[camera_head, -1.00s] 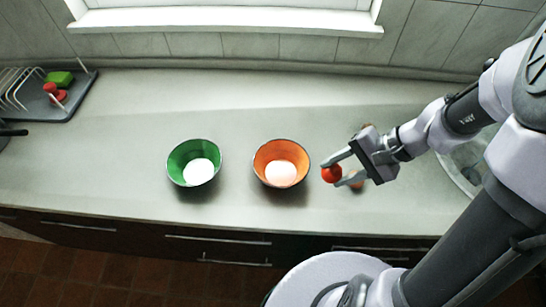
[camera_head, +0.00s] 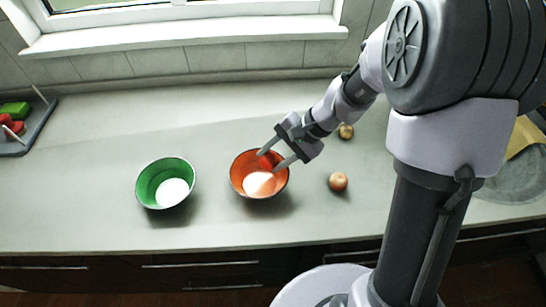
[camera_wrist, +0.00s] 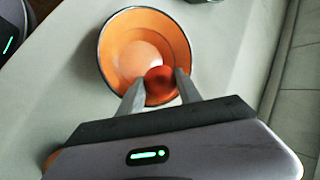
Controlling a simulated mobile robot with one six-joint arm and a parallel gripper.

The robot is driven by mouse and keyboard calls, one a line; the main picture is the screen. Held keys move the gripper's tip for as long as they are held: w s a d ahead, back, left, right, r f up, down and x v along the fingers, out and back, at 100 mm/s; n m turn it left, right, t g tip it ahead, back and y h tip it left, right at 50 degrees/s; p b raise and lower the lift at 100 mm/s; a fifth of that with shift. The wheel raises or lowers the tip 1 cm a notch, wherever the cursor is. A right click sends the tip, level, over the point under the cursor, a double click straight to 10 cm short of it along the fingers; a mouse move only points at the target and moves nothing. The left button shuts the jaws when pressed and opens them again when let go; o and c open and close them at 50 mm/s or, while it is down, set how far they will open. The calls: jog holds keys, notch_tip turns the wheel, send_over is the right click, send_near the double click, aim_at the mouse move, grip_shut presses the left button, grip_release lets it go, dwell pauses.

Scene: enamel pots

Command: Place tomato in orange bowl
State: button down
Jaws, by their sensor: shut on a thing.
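The orange bowl (camera_head: 238,180) stands on the counter, right of the green bowl (camera_head: 142,185). My gripper (camera_head: 270,160) is over the orange bowl with its fingertips above the bowl's opening. It is shut on the red tomato (camera_head: 266,161), which shows against the bowl's inner wall. In the wrist view the tomato (camera_wrist: 159,79) sits between the two fingers, in front of the lower right part of the orange bowl (camera_wrist: 118,55). I cannot tell whether the tomato touches the bowl.
An onion (camera_head: 338,181) lies right of the orange bowl. A brownish round item (camera_head: 346,131) lies farther back. A dark rack (camera_head: 38,128) with green and red items is at the far left.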

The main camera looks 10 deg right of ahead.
jog(key=shift+f+b, duration=0.4)
jog(key=shift+f, duration=0.1)
jog(key=shift+f, duration=0.1)
jog(key=c, duration=1.1)
grip_release()
